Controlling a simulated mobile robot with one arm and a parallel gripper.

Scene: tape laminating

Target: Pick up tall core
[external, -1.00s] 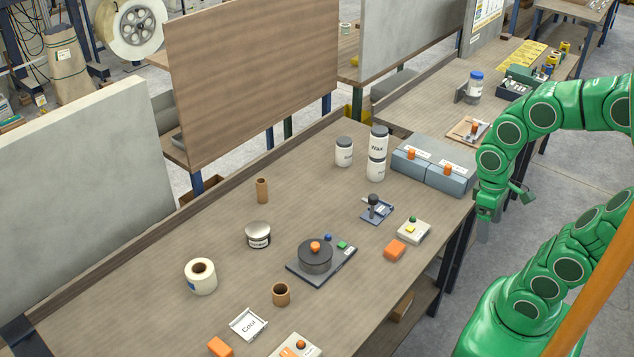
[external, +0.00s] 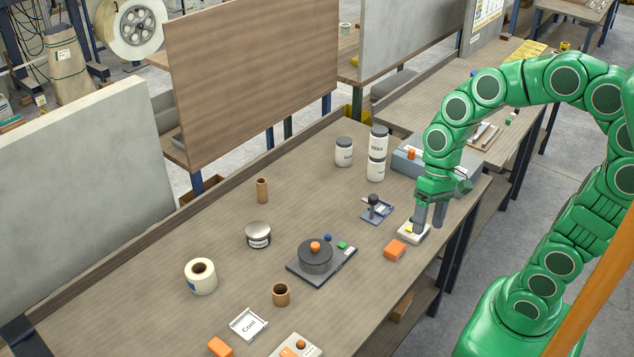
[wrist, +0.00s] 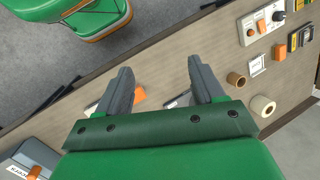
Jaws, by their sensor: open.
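The tall core (external: 262,190) is a narrow brown cardboard tube. It stands upright near the back edge of the table in the external view, and I cannot make it out in the wrist view. A shorter, wider brown core (external: 281,294) stands nearer the front; a brown core also shows in the wrist view (wrist: 236,79). My gripper (external: 430,221) points down over the right side of the table, above the small beige button box, far to the right of the tall core. Its two grey fingers are apart with nothing held between them, as the wrist view (wrist: 163,82) also shows.
White jars (external: 344,151) stand at the back. Bare tabletop surrounds the tall core.

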